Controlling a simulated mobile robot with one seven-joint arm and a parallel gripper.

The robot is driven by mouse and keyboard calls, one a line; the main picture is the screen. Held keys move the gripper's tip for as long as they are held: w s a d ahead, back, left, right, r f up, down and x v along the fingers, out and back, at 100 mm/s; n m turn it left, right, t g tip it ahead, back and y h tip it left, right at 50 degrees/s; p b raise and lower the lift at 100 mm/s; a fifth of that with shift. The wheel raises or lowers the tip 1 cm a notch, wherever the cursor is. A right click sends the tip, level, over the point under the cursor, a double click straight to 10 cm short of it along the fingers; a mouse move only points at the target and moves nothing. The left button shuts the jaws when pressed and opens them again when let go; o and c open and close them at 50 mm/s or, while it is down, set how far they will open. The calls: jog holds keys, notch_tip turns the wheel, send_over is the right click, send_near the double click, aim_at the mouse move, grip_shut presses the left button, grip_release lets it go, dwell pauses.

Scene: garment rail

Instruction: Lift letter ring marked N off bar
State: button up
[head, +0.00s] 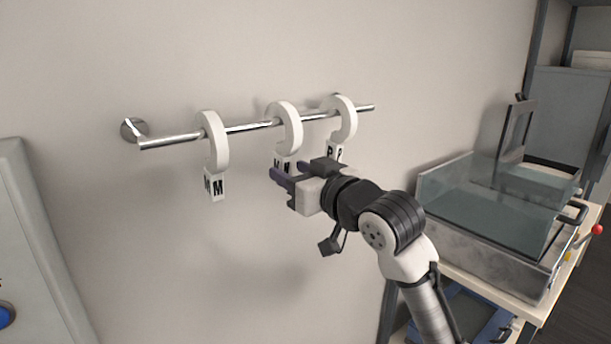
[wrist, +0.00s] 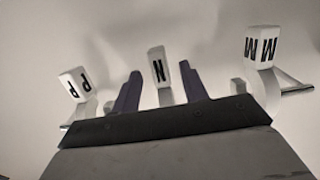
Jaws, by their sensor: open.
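The white letter ring marked N (head: 291,128) hangs on the metal bar (head: 251,126), between the other two rings. Its lower tag is partly hidden by my gripper in the head view. In the wrist view the N tag (wrist: 157,69) stands between my two purple fingers, with space on each side. My gripper (head: 279,176) is open at the height of the N tag, and nothing is clamped in it. In the wrist view my gripper (wrist: 160,85) points toward the bar, and its body hides the lower part of the picture.
The ring marked M (head: 215,142) hangs to the left and the ring marked P (head: 345,121) close to the right. A wall lies behind the bar. A clear-sided box (head: 495,215) stands on a table at the right. Space below the bar at left is free.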

aim_at(279, 150)
jog(key=shift+p+x, duration=0.3)
jog(key=shift+x, duration=2.15)
grip_shut()
jog(key=shift+r, duration=0.15)
jog(key=shift+r+p, duration=1.15)
jog(key=shift+r, duration=0.2)
